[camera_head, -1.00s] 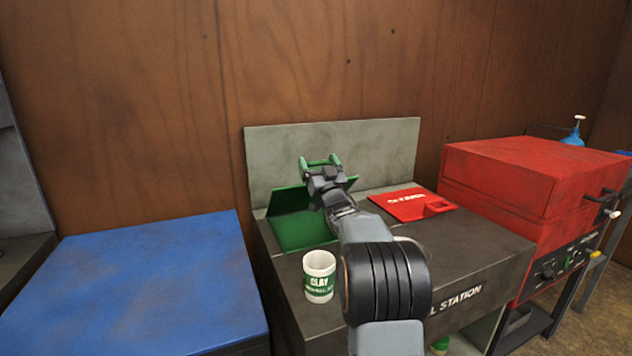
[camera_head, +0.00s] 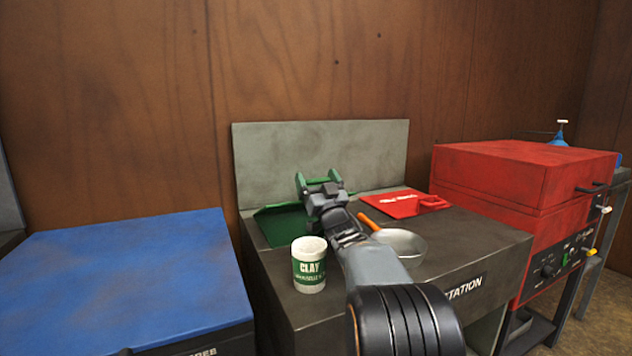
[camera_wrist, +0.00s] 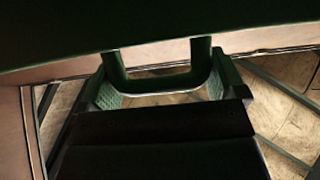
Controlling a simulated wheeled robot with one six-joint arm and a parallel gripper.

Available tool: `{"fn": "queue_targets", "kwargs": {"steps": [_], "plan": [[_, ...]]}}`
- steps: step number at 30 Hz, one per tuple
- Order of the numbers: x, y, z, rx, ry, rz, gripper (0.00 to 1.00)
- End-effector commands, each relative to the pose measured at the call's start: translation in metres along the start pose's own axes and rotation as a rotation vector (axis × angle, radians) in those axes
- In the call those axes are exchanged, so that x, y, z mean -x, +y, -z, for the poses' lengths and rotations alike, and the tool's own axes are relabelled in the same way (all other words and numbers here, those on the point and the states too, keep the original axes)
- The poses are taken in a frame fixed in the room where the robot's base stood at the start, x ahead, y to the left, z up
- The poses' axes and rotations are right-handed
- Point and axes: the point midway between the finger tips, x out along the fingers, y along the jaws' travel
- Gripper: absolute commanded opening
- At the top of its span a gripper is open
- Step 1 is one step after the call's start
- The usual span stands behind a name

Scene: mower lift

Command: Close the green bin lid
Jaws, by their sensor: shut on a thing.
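My gripper (camera_head: 321,186) is at the back of the dark work station, above the green bin (camera_head: 283,229). It is shut on the green lid's handle. In the wrist view the dark green lid (camera_wrist: 150,35) spans the top, and its U-shaped handle (camera_wrist: 165,83) sits between my gripper's two fingers (camera_wrist: 162,92). In the head view the lid is tilted, not flat, and mostly hidden behind my gripper; its exact angle is hard to tell. Green bin surface shows left of my gripper.
A metal pan with an orange handle (camera_head: 402,244) lies right of my arm. A flat red lid (camera_head: 405,204) is farther right. A grey back panel (camera_head: 385,150) rises behind. A red machine (camera_head: 510,185) stands right.

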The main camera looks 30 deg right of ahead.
Motion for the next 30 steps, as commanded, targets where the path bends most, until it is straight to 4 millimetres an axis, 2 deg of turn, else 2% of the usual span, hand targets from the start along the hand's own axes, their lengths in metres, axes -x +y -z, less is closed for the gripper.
{"fn": "queue_targets", "kwargs": {"steps": [9,10,12,23,26,30], "plan": [[0.001,0.002,-0.003,0.0,-0.009,-0.006,0.47],[0.001,0.002,-0.003,0.0,-0.009,-0.006,0.91],[0.001,0.002,-0.003,0.0,-0.009,-0.006,0.97],[0.002,-0.001,-0.001,-0.002,-0.003,0.0,0.99],[0.009,0.0,-0.001,-0.001,-0.005,-0.002,0.99],[0.031,0.002,0.0,0.001,-0.007,-0.007,0.99]]}}
